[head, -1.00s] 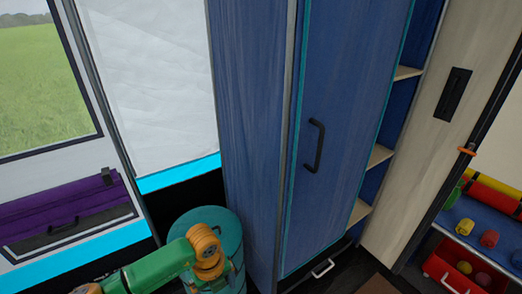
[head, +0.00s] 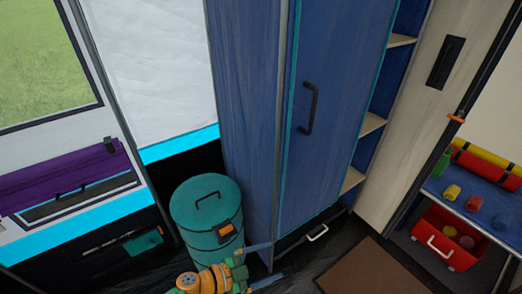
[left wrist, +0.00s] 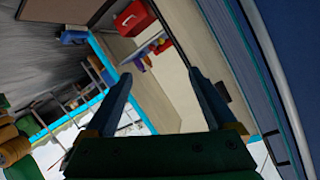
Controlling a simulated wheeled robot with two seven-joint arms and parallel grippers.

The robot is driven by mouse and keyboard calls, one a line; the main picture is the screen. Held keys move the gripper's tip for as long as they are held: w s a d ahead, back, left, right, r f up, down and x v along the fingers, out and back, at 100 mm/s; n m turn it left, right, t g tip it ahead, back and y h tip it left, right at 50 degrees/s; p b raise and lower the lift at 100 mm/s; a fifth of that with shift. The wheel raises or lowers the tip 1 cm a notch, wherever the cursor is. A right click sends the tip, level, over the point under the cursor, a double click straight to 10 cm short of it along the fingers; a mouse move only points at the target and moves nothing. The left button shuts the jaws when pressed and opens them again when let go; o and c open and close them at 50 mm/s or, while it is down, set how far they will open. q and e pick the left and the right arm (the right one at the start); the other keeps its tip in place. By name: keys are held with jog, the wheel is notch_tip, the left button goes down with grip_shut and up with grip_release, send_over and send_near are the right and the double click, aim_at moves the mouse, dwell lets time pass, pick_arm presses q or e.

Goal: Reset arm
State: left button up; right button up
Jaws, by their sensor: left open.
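My left gripper (head: 264,265) is low in the head view, at the foot of the blue cabinet (head: 336,120). Its two blue fingers are spread apart with nothing between them. In the left wrist view the open fingers (left wrist: 158,77) also show empty. The green and orange left arm comes in from the bottom edge; most of it is out of the picture. My right gripper does not show.
A teal lidded bin (head: 208,236) stands left of the cabinet, close to my left arm. A purple roll (head: 66,180) lies under the window. At right, a red box (head: 447,240) sits below a blue shelf (head: 476,199) with colored items. A brown mat (head: 376,268) lies on the floor.

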pick_arm(q)
jog(key=s+a+f+n+t+y, duration=0.1)
jog(key=s+a+f+n+y, duration=0.4)
jog(key=a+f, duration=0.35)
jog(key=s+a+f+n+y, duration=0.45)
jog(key=a+f+n, duration=0.2)
jog(key=f, duration=0.25)
jog(key=s+a+f+n+g+y, duration=0.25)
jog(key=s+a+f, duration=0.2)
jog(key=s, duration=0.55)
jog(key=s+a+f+n+g+p, duration=0.15)
jog(key=s+g, duration=0.25)
jog(key=s, duration=0.9)
notch_tip(320, 180, up, 15)
jog(key=w+p, duration=0.1)
jog(key=p, duration=1.4)
jog(key=shift+y, duration=0.4)
jog(key=shift+w+d, duration=0.1)
